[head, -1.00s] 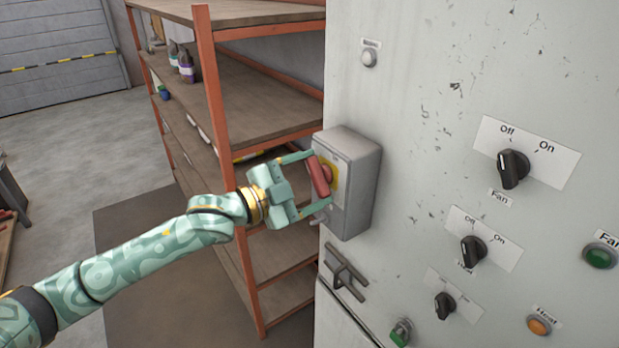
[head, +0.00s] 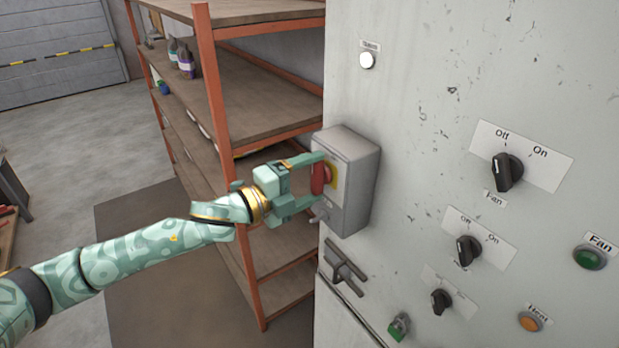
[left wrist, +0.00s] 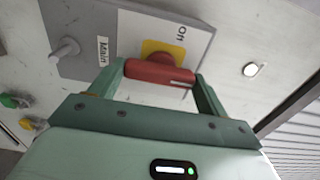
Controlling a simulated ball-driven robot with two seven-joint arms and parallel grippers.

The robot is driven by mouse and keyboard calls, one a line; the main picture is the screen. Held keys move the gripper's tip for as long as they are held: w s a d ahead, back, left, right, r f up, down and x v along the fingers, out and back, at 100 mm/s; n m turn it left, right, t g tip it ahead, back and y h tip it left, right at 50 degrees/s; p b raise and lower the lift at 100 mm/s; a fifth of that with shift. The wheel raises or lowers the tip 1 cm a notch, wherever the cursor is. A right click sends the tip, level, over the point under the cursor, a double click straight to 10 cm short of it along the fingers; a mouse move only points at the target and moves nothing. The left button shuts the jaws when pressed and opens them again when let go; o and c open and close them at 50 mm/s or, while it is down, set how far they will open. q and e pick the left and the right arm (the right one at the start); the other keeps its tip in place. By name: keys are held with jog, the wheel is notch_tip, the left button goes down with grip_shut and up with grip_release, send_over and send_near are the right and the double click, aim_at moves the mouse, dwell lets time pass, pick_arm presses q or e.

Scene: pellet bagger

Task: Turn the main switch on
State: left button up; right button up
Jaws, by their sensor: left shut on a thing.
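The main switch is a red handle (head: 317,179) on a yellow plate (head: 333,180), on the side of a grey box (head: 359,188) fixed to the cabinet. In the head view the handle stands about upright. A lamp (head: 367,61) high on the cabinet glows white. My right gripper is not in view.
The cabinet face (head: 430,150) carries a fan knob (head: 507,172), other black knobs and green and orange buttons. A latch handle (head: 343,266) sits below the box. An orange-framed shelf rack (head: 215,100) stands close behind my left gripper. Floor at the left is open.

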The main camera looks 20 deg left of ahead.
pick_arm(q)
jog(key=shift+f, duration=0.1)
dwell(0.4)
jog(key=o, duration=1)
jog(key=shift+b+v, duration=2.65)
jog(key=shift+v, duration=5.5)
